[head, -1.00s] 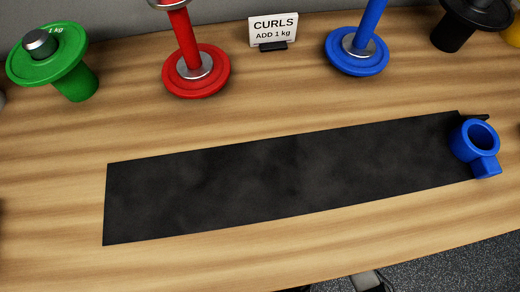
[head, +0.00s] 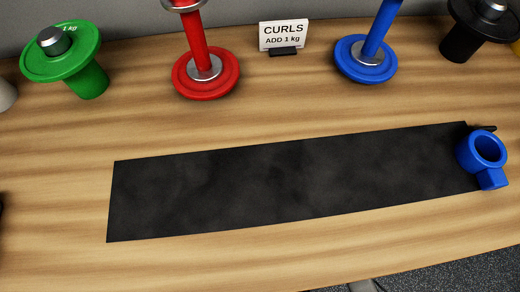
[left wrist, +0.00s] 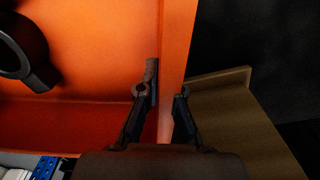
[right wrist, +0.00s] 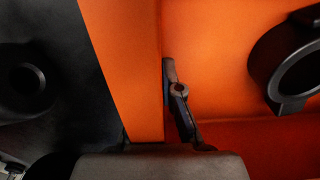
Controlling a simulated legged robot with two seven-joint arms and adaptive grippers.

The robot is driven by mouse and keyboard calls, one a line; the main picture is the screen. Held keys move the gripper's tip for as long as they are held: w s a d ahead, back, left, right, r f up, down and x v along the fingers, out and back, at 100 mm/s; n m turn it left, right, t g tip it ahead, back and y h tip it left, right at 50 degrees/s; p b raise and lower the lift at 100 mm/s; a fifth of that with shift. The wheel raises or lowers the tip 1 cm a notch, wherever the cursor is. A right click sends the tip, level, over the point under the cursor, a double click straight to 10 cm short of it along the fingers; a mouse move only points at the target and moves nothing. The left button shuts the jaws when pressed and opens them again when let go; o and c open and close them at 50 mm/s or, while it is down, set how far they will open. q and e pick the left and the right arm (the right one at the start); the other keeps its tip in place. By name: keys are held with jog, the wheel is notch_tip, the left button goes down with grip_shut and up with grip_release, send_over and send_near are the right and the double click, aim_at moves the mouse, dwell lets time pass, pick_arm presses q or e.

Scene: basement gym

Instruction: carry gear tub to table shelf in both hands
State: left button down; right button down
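The gear tub is orange and shows only in the wrist views. In the left wrist view its wall (left wrist: 178,45) runs between the fingers of my left gripper (left wrist: 167,90), one inside and one outside, closed on it. In the right wrist view one finger of my right gripper (right wrist: 160,105) lies against the inside of the tub's wall (right wrist: 125,60); the other is mostly hidden behind the wall. Black ring-like gear (right wrist: 290,65) shows inside the tub, also in the left wrist view (left wrist: 38,72). The shelf cannot be made out surely.
The wooden tabletop (head: 300,240) holds a black mat (head: 290,185) with a blue cup-like holder (head: 485,152) at its right end. Green (head: 85,80), red (head: 205,75) and blue (head: 365,65) weight stands and a CURLS sign (head: 283,35) line the back. A wooden board (left wrist: 240,120) lies beside the tub.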

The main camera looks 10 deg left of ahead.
pick_arm(q)
jog(key=shift+d+f, duration=0.1)
jog(key=shift+f, duration=0.6)
pick_arm(e)
jog(key=shift+a+f, duration=0.1)
jog(key=shift+f, duration=0.55)
pick_arm(q)
jog(key=c, duration=1.3)
grip_release()
pick_arm(e)
jog(key=c, duration=1.3)
grip_release()
pick_arm(q)
notch_tip(320, 180, up, 11)
jog(key=shift+r, duration=0.3)
pick_arm(e)
notch_tip(320, 180, up, 12)
jog(key=shift+f, duration=0.1)
jog(key=shift+f, duration=0.1)
